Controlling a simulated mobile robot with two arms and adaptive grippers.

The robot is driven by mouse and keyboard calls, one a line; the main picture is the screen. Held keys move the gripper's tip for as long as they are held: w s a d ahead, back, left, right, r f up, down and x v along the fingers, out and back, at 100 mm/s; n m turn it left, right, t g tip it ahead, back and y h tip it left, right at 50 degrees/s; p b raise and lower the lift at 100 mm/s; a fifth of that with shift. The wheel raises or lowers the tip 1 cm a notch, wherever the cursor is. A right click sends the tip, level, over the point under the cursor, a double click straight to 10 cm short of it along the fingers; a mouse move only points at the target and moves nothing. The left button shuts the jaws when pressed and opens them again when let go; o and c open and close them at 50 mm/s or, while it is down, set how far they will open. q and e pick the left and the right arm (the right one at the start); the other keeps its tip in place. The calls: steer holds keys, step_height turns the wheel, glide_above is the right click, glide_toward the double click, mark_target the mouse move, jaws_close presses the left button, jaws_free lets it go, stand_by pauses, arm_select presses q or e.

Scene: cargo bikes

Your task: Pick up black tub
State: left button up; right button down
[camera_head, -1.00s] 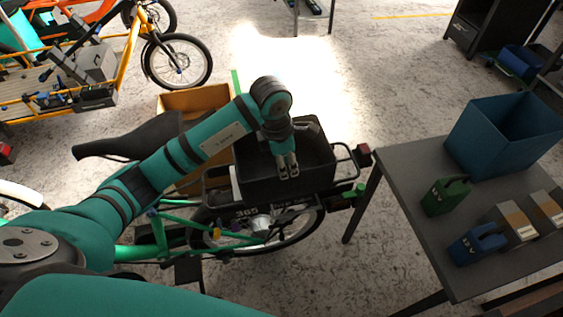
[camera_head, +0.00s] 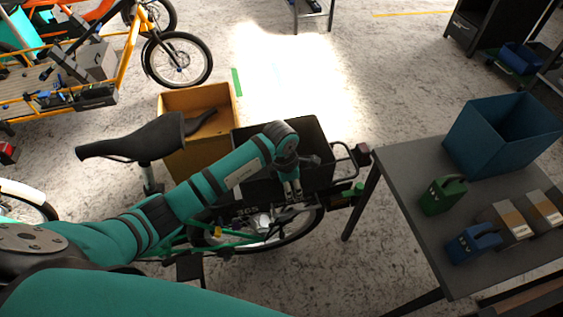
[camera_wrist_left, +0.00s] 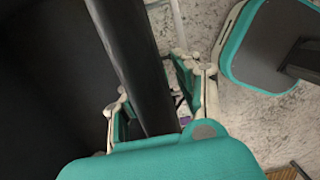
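The black tub (camera_head: 316,178) sits on the rear rack of a green bike, open side up. My left gripper (camera_head: 292,191) points down at the tub's near side wall. In the left wrist view the tub's dark wall (camera_wrist_left: 132,50) runs between the two fingers of the gripper (camera_wrist_left: 158,101). One finger is on the inner side and one on the outer side. A gap shows between the wall and the outer finger, so the gripper looks open around it. My left forearm hides part of the tub's near left side. My right gripper is not in view.
The bike's black saddle (camera_head: 135,138) and an orange-brown box (camera_head: 195,100) stand left of the tub. A grey table (camera_head: 405,165) at the right holds a blue bin (camera_head: 480,143), a green can (camera_head: 443,196) and a blue can (camera_head: 474,245). Bare floor lies beyond the tub.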

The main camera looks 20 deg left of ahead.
arm_select(q)
jaws_close()
steer(key=shift+w+r, duration=0.1)
steer(key=shift+r, duration=0.1)
stand_by(0.4)
